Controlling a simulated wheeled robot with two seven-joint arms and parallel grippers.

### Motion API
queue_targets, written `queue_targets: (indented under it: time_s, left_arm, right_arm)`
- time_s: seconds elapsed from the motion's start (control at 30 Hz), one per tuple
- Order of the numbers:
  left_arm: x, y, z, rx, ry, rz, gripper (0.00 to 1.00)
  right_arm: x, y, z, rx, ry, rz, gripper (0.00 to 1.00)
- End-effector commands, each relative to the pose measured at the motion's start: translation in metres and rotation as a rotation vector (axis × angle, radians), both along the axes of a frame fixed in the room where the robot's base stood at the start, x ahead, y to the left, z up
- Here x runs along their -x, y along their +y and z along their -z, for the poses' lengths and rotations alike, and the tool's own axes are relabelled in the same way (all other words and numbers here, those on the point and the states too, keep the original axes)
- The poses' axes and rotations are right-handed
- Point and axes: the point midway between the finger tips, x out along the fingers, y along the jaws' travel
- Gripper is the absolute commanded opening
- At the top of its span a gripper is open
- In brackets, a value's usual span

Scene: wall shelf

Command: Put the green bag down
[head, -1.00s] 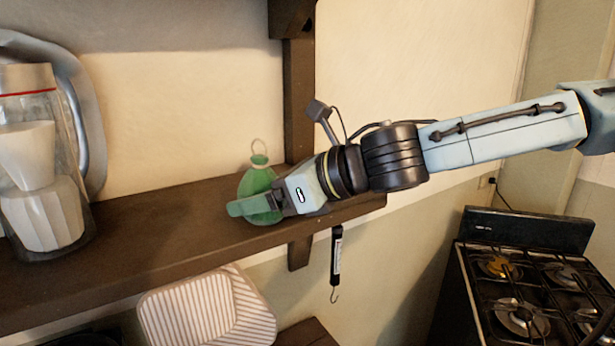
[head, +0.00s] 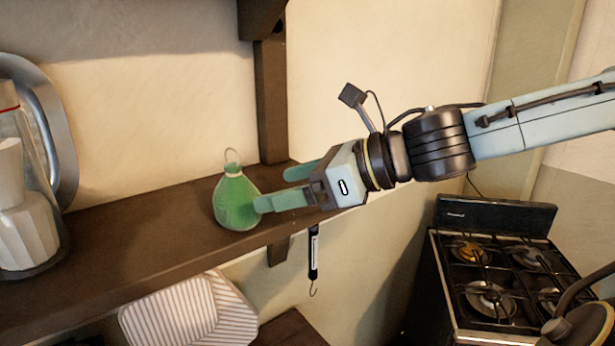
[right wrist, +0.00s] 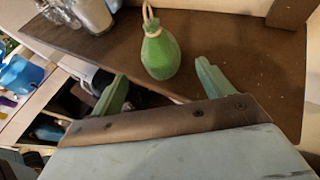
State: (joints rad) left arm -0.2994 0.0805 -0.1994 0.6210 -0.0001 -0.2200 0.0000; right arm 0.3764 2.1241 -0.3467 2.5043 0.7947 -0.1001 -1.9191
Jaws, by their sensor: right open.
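The green bag (head: 236,201), with a pale neck tie and a loop on top, stands upright on the brown wooden shelf (head: 140,228). It also shows in the right wrist view (right wrist: 160,54), just beyond the fingertips. My right gripper (head: 274,189) is open and empty, to the right of the bag in the head view. In the right wrist view its two green fingers (right wrist: 160,82) are spread wide, with the bag ahead of the gap between them. In the head view the near fingertip overlaps the bag's right edge; I cannot tell whether they touch. My left gripper is not in view.
A glass jar with white contents (head: 25,215) stands on the shelf at the left. A dark wooden post (head: 270,100) rises behind the bag. A striped item (head: 190,312) is below the shelf. A hanging scale (head: 314,255) hangs below the shelf edge; a stove (head: 490,270) stands right.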

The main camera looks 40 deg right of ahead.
Motion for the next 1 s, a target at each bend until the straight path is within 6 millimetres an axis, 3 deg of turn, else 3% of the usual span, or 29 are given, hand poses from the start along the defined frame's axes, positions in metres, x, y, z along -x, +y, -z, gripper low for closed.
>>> queue_targets:
  time_s: [0.3,1.0]
  left_arm:
    - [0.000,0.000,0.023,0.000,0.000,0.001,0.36]
    - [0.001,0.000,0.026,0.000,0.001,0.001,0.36]
  right_arm:
    - [0.015,-0.011,-0.004,0.006,0.000,0.003,0.79]
    - [0.020,-0.013,-0.009,0.000,0.001,0.004,0.79]
